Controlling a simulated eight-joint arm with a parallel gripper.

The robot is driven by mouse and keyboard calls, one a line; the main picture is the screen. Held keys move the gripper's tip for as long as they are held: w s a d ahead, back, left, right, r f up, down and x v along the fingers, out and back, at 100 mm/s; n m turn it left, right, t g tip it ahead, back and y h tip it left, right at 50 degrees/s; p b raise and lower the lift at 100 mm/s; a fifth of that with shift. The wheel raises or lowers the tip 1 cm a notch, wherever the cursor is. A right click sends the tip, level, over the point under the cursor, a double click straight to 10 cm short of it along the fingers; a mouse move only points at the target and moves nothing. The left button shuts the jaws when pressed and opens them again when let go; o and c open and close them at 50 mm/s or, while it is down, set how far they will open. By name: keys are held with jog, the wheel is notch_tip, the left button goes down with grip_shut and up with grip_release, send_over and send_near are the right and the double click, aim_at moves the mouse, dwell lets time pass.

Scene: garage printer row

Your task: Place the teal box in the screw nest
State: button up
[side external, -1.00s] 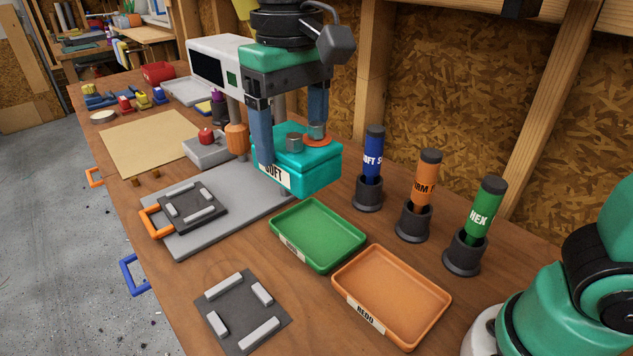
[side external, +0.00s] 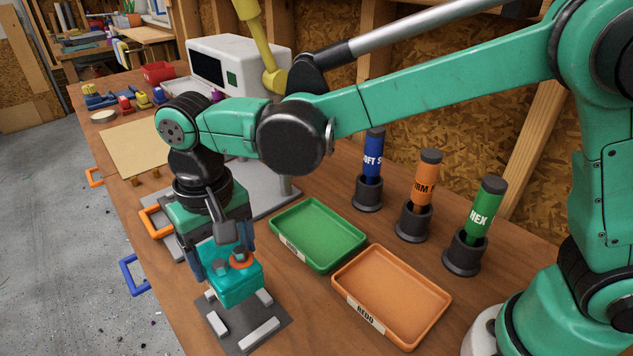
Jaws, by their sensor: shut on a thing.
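My gripper (side external: 221,262) is shut on the teal box (side external: 236,285), with one finger on each side of it. The box has a grey knob and an orange ring with a grey cap on top. It is over a dark square plate (side external: 246,341) with several light grey raised bars around its edges, at the front of the bench. The box appears between the bars or just above them; I cannot tell whether it touches the plate. No label on the plate is readable, so I cannot tell whether it is the screw nest.
A green tray (side external: 318,264) and an orange tray (side external: 392,338) lie right of the plate. Blue (side external: 372,165), orange (side external: 424,180) and green (side external: 481,215) cylinders stand in dark holders behind them. My arm covers much of the grey base and the other dark plate.

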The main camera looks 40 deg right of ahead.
notch_tip(320, 180, down, 8)
jog(key=shift+r, duration=0.1)
dwell(0.4)
jog(key=o, duration=1.3)
jog(key=shift+o, duration=0.2)
